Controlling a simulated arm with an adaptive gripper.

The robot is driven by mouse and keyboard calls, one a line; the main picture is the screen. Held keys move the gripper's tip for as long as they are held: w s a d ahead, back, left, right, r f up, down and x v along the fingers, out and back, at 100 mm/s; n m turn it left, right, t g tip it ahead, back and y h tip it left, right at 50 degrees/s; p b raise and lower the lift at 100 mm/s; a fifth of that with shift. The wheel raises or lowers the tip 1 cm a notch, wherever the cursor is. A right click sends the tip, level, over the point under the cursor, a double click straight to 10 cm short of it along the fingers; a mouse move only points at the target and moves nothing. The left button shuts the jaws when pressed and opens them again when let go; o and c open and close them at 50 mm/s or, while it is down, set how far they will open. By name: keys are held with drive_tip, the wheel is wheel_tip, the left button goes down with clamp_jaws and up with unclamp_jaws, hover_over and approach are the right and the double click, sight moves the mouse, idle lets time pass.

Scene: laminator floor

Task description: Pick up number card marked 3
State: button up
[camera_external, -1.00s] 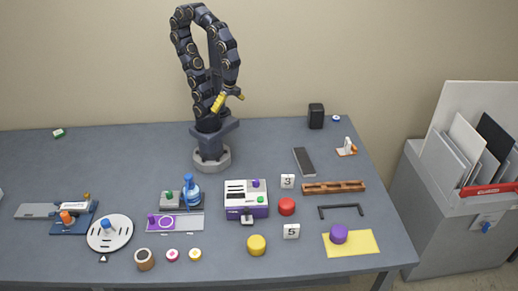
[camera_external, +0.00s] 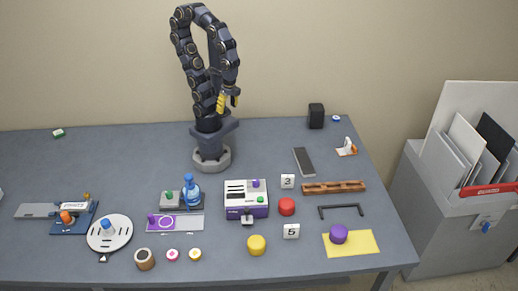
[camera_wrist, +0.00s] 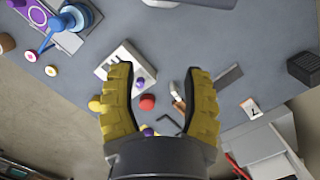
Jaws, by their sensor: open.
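The number card marked 3 (camera_external: 288,181) stands upright on the table, right of the white and purple device and just behind the red knob. A second card marked 5 (camera_external: 291,231) stands nearer the front edge. My gripper (camera_external: 228,101) has yellow fingers and hangs high above the table by my arm's base, well behind and left of card 3. In the wrist view my gripper (camera_wrist: 160,92) is open with nothing between its fingers close up; card 3 is too small to make out there.
The red knob (camera_external: 287,206), purple-white device (camera_external: 246,200) and brown wooden rail (camera_external: 333,187) surround card 3. A dark flat block (camera_external: 304,161) lies behind it. A yellow cylinder (camera_external: 256,245) and black handle (camera_external: 341,211) are nearby. The table behind card 3 is mostly clear.

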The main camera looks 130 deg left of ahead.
drive_tip(key=w+f+n, duration=0.2)
drive_tip(key=w+f, duration=0.1)
drive_tip(key=w, duration=0.4)
drive_tip(key=n+t, duration=0.2)
drive_tip(key=n, duration=0.4)
hover_over(289, 177)
drive_tip(key=f, duration=1.7)
drive_tip(key=shift+s+d+f, duration=0.1)
drive_tip(key=shift+d+f, duration=0.1)
drive_tip(key=shift+f, duration=0.2)
drive_tip(key=f, duration=0.8)
drive_tip(key=shift+a, duration=0.25)
clamp_jaws()
